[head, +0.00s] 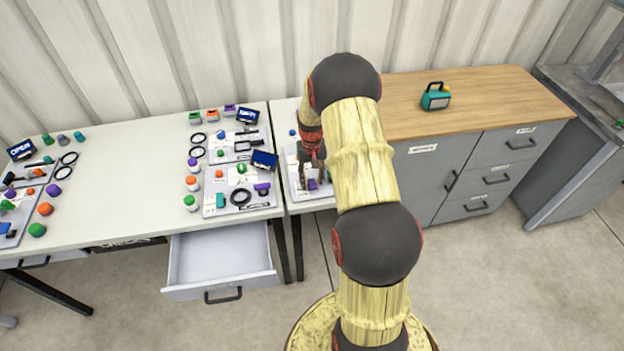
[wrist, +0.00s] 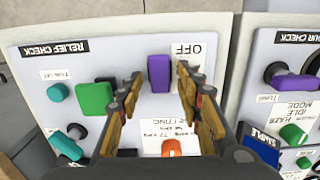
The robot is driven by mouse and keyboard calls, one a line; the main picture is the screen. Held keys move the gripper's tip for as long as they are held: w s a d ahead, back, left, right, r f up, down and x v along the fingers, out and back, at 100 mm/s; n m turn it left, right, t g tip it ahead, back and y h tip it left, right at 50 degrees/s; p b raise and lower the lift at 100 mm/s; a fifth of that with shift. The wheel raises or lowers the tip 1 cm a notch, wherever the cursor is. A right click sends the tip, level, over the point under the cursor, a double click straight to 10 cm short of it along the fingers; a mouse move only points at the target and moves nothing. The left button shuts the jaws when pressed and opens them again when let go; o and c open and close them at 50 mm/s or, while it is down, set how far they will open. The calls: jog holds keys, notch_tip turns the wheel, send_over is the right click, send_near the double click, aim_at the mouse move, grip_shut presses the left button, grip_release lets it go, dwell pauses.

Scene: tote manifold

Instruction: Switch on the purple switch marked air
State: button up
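A purple switch (wrist: 158,73) stands out from a light panel headed "RELIEF CHECK" in the wrist view. An upside-down "OFF" label is beside it; I cannot read a mark saying air. My gripper (wrist: 160,76) is open, with one finger on each side of the purple switch. I cannot tell whether either finger touches it. In the head view, my gripper (head: 313,168) is low over the right-hand panel, and a purple piece (head: 312,184) shows beside its tip.
The panel also carries a green block (wrist: 94,98), a teal knob (wrist: 57,91), another teal control (wrist: 66,145) and an orange knob (wrist: 171,148). A neighbouring panel (wrist: 256,60) is at the right. An open drawer (head: 222,264) juts from the left table.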

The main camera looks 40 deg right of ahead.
aim_at(312, 182)
notch_tip(312, 182, up, 12)
jog(key=shift+w, duration=0.2)
dwell(0.6)
jog(key=shift+d, duration=0.1)
dwell(0.3)
